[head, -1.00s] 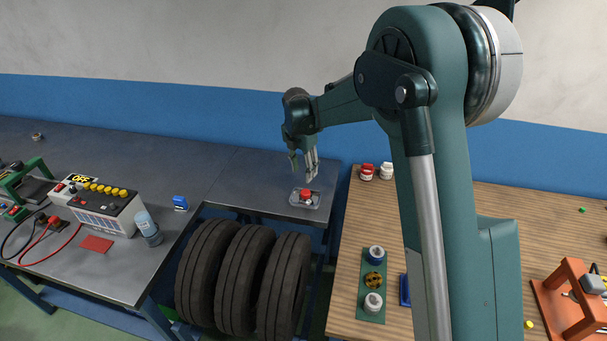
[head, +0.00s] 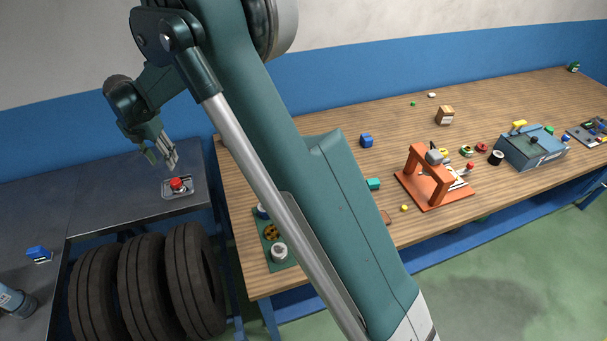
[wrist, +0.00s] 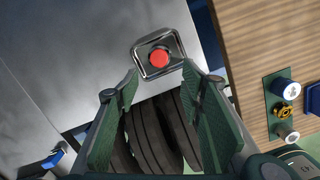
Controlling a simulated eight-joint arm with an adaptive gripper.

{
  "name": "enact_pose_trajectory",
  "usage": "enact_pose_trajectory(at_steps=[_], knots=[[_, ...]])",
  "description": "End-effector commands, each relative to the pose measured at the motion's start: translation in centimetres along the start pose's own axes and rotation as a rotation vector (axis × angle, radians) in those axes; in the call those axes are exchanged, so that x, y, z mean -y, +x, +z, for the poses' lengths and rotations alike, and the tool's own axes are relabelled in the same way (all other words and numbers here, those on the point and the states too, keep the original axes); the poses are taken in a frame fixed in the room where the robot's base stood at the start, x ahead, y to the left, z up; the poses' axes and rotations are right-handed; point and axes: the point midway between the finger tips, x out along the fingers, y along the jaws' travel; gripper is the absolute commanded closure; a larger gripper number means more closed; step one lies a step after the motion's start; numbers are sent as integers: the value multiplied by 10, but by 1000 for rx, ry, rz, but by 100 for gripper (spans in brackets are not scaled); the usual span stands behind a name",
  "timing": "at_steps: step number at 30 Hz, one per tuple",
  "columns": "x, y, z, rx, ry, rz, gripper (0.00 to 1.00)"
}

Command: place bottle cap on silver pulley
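A round red piece, which looks like the bottle cap (head: 177,184), sits in a small metal tray (head: 188,193) at the corner of the grey table. It also shows in the wrist view (wrist: 159,58), just beyond my fingertips. My gripper (head: 164,159) is above and slightly left of the tray in the head view. Its green fingers are spread and empty in the wrist view (wrist: 160,72). The silver pulley (head: 279,252) is at the near end of a green plate (head: 267,248) on the wooden table, and it shows at the wrist view's right (wrist: 287,135).
A brass pulley (head: 271,231) and a partly hidden blue one (head: 262,212) share the green plate. Black tires (head: 140,275) stand below the grey table. My arm crosses the wooden table's left part in the head view. An orange frame (head: 425,180) stands farther right.

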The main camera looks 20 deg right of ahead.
Motion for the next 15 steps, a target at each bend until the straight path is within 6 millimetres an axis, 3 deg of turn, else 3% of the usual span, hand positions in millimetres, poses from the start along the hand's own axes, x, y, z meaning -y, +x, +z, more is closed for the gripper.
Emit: enact_pose_trajectory(at_steps=[8,15], knots=[[28,-29,8,11,120,20,61],[75,-71,15,24,320,54,61]])
